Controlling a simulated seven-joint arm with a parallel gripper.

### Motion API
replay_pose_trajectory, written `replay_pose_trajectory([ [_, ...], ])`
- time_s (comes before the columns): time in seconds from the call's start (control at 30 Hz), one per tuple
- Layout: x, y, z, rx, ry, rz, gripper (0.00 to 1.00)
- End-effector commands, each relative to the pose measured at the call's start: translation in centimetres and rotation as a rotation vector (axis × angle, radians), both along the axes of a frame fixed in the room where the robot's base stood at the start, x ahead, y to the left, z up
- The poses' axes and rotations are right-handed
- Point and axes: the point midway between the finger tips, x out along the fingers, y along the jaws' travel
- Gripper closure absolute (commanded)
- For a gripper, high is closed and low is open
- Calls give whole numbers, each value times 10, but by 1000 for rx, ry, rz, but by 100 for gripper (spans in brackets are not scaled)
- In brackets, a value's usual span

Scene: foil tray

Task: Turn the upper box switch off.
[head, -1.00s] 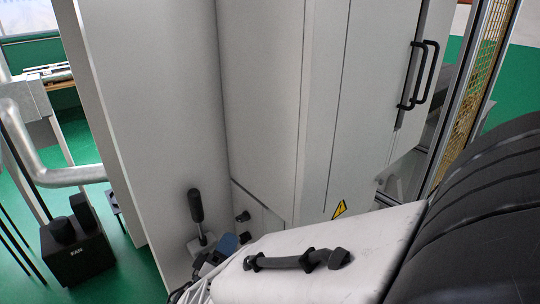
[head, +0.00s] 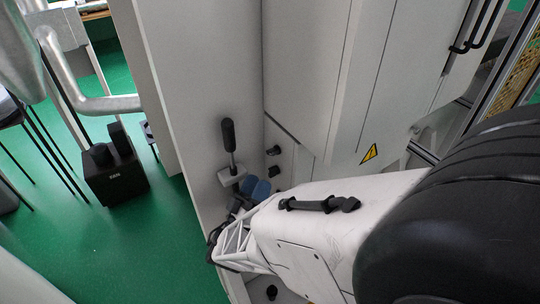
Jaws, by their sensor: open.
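A switch lever with a black handle (head: 229,135) stands upright on a light mounting plate (head: 232,175), on the inner wall of a white cabinet. I take it for the upper box switch; no label on it can be read. My gripper (head: 254,188) is small in view, with blue-grey finger parts just below and right of the lever's plate. It is open, and nothing shows between its fingers. I cannot tell whether it touches the plate. My white arm hides much of what lies below.
Two dark knobs (head: 273,161) sit on the panel right of the lever. Another dark knob (head: 271,292) shows lower down. A yellow warning sign (head: 370,154) is on the cabinet front (head: 330,60). A black box (head: 116,182) stands on the open green floor at the left.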

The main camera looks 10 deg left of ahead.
Motion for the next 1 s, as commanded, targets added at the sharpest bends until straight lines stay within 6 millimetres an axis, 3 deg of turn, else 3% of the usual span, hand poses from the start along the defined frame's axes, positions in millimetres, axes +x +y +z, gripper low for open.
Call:
replay_pose_trajectory([
  [1.0,57,-19,46,0,0,-2,40],
])
